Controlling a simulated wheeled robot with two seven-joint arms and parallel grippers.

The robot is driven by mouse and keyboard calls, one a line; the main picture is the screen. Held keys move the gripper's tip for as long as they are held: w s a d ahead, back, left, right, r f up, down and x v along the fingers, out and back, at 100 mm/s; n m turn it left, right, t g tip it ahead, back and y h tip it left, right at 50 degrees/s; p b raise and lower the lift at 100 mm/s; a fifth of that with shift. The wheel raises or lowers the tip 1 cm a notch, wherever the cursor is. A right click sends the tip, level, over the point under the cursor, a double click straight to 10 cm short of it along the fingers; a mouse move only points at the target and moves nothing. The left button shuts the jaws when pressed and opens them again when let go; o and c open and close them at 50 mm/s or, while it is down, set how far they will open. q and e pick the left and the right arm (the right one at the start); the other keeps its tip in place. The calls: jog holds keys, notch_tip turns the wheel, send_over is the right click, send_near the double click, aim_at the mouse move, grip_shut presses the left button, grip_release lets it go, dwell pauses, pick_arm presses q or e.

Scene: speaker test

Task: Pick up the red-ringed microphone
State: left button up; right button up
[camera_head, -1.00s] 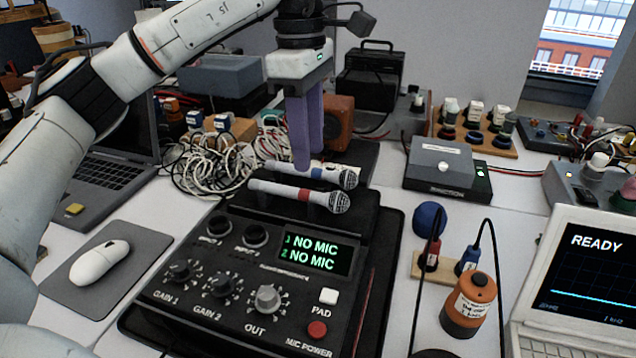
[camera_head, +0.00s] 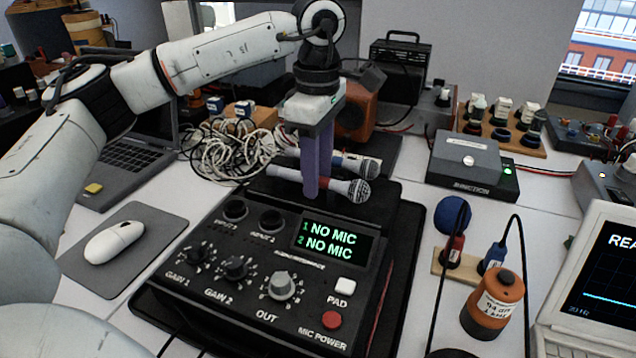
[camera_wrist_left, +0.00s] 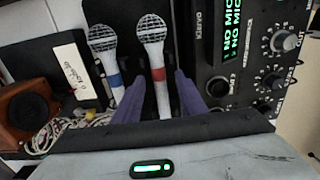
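The red-ringed microphone (camera_head: 355,190) lies on the dark rest behind the mixer, its mesh head to the right. Its red ring (camera_wrist_left: 159,74) shows clearly in the left wrist view. The blue-ringed microphone (camera_head: 366,167) lies parallel behind it, partly hidden by my fingers; it also shows in the left wrist view (camera_wrist_left: 107,54). My left gripper (camera_head: 311,192) points down at the red-ringed microphone. In the left wrist view its purple fingers (camera_wrist_left: 159,82) stand apart on either side of that microphone's handle, with gaps visible. My right gripper is not in view.
The mixer (camera_head: 225,290) with its "NO MIC" display stands in front of the microphones. Tangled white cables (camera_head: 225,150) and a brown speaker box (camera_head: 357,118) are behind. A blue ball (camera_head: 452,215) and an orange calibrator (camera_head: 492,305) stand to the right.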

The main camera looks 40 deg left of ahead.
pick_arm(q)
jog(key=shift+c, duration=0.3)
grip_shut()
jog(key=shift+r, duration=0.1)
